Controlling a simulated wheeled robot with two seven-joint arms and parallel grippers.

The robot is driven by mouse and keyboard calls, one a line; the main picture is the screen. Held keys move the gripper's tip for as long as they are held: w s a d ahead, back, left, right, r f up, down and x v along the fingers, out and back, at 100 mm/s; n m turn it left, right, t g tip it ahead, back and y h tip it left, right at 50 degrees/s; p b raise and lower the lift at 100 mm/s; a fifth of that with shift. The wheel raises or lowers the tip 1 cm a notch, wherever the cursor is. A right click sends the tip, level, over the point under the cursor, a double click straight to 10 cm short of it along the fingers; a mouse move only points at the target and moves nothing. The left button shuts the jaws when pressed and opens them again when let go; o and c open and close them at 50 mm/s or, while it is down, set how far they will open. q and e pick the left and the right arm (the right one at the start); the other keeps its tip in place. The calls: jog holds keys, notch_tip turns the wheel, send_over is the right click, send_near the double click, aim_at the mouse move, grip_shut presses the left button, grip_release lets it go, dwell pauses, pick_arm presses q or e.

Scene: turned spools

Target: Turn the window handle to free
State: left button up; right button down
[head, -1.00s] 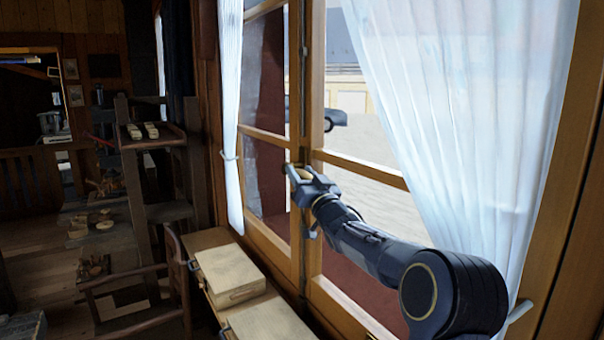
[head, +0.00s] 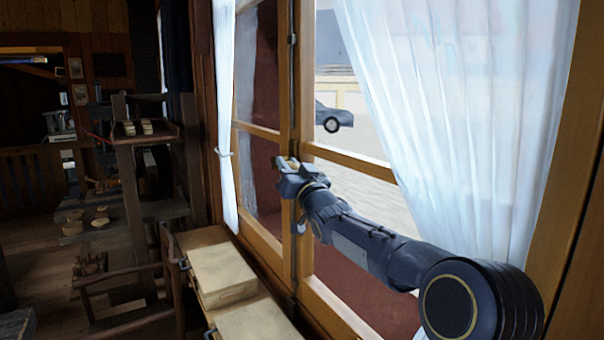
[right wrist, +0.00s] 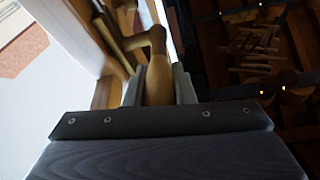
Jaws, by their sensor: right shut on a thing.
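The window handle (right wrist: 158,78) is a tan, brass-like lever with a bend at its upper end. In the right wrist view it lies between the two grey fingers of my right gripper (right wrist: 160,86), which is shut on it. In the head view my right gripper (head: 286,166) is at the middle post of the window (head: 289,100), about halfway up. There the fingers hide most of the handle, so its exact angle is hard to tell. My left gripper is not in view.
A white curtain (head: 460,110) hangs at the right, close behind my right arm, and a narrower one (head: 225,110) at the left. Pale boxes (head: 222,272) stand below the window. A wooden chair (head: 120,285) and shelves are at the left.

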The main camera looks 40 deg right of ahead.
jog(key=c, duration=1.2)
grip_release()
jog(key=shift+c, duration=0.2)
jog(key=shift+s+f, duration=0.1)
jog(key=shift+s+a+f, duration=0.1)
jog(key=shift+s, duration=0.2)
jog(key=b+v, duration=0.3)
jog(key=v, duration=0.4)
